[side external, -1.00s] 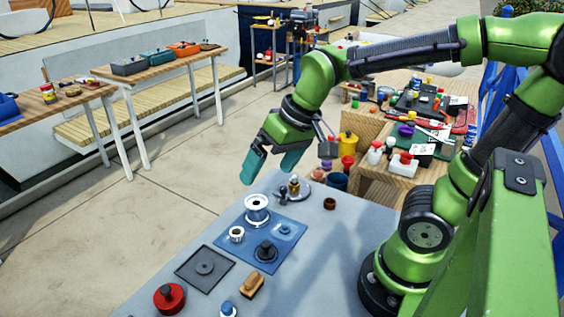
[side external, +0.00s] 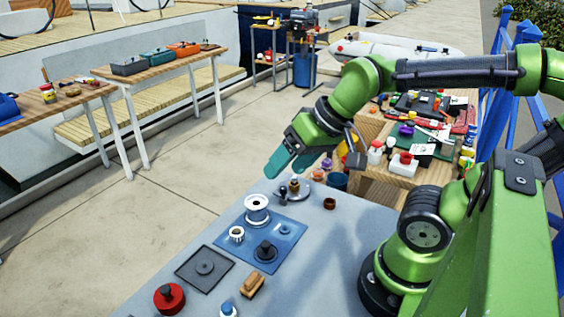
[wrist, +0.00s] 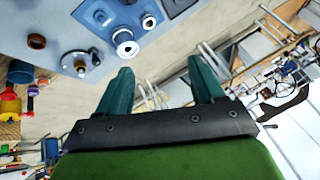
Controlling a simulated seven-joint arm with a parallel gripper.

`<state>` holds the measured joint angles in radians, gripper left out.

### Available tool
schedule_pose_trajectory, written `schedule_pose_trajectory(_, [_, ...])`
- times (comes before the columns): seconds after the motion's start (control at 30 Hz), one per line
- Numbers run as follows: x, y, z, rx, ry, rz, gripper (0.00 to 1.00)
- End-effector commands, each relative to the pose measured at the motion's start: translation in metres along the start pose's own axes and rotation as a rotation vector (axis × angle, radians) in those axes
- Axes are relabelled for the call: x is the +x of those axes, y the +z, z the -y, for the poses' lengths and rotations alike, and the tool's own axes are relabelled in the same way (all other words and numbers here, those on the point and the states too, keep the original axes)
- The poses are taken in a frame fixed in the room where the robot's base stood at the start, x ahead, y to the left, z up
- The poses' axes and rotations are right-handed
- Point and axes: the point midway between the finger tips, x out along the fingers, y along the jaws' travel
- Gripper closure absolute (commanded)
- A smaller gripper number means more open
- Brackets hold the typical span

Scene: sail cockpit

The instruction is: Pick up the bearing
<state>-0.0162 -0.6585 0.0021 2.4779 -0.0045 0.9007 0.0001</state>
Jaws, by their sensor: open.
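A small pale ribbed ring, which looks like the bearing (side external: 237,234), lies on a blue mat (side external: 288,243) on the grey table, just in front of a white flanged drum (side external: 257,212). The ribbed ring also shows near the top of the wrist view (wrist: 148,21), beside the drum (wrist: 125,44). My gripper (side external: 288,171) is open and empty, with teal fingers. It is in the air above the table's far end, up and to the right of the ring in the side view. In the wrist view its fingers (wrist: 160,70) are apart with nothing between them.
A round metal base with a brass post (side external: 294,188) and a brown ring (side external: 330,203) stand near the far end. A black tray (side external: 205,267), red round part (side external: 169,298), wooden-backed brush (side external: 252,285) and bottle (side external: 228,310) are nearer. A cluttered side bench (side external: 400,175) stands at right.

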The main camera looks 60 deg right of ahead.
Motion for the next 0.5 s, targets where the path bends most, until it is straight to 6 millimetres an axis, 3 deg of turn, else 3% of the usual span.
schedule_pose_trajectory(0.5, [0.109,-0.060,0.028,-0.254,0.227,0.452,0.33])
